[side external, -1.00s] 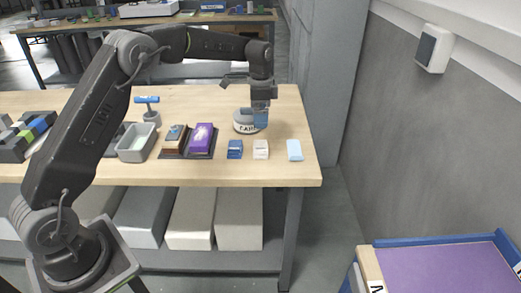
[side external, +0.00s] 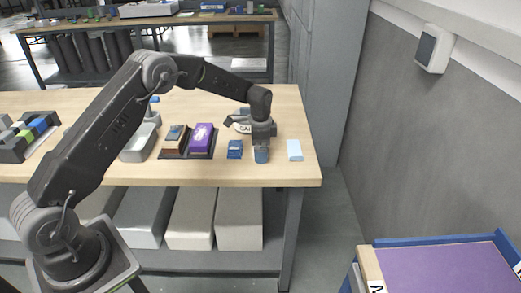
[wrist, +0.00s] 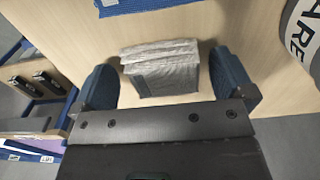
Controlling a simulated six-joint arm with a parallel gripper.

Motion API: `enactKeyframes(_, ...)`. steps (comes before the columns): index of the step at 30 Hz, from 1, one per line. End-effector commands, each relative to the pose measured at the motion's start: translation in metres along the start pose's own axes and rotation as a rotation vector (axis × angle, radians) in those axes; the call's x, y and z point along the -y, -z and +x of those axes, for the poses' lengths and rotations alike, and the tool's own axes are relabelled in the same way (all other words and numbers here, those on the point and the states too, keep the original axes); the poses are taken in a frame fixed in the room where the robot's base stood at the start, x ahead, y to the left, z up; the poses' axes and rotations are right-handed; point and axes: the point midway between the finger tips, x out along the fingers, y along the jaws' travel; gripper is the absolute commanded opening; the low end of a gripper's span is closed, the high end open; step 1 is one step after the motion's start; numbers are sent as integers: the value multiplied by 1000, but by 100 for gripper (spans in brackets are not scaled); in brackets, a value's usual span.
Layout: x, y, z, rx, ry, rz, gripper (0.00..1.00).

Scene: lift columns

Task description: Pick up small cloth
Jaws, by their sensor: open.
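A small white-grey folded cloth (wrist: 160,62) lies on the wooden table in the wrist view, between my two blue fingertips. My gripper (wrist: 163,75) is open, with one finger on each side of the cloth and visible gaps beside it. In the side view my gripper (side external: 262,155) points down near the table's front edge and hides this cloth. A blue folded cloth (side external: 235,149) lies just left of the gripper and shows at the top of the wrist view (wrist: 145,4). A flat pale blue cloth (side external: 294,150) lies to the right.
A purple packet (side external: 201,139) and a grey bin (side external: 136,147) stand left. A purple-topped cart (side external: 445,270) is at lower right. The table's right rear is clear.

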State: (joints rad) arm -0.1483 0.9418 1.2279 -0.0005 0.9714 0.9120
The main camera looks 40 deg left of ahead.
Motion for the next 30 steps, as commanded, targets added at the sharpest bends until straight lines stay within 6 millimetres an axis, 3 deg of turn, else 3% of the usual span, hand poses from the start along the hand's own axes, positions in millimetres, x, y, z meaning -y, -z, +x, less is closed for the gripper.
enactKeyframes(6,0,0,0,0,0,0,99)
enactKeyframes(21,0,0,0,0,0,0,51)
enactKeyframes(30,0,0,-2,-1,1,0,51)
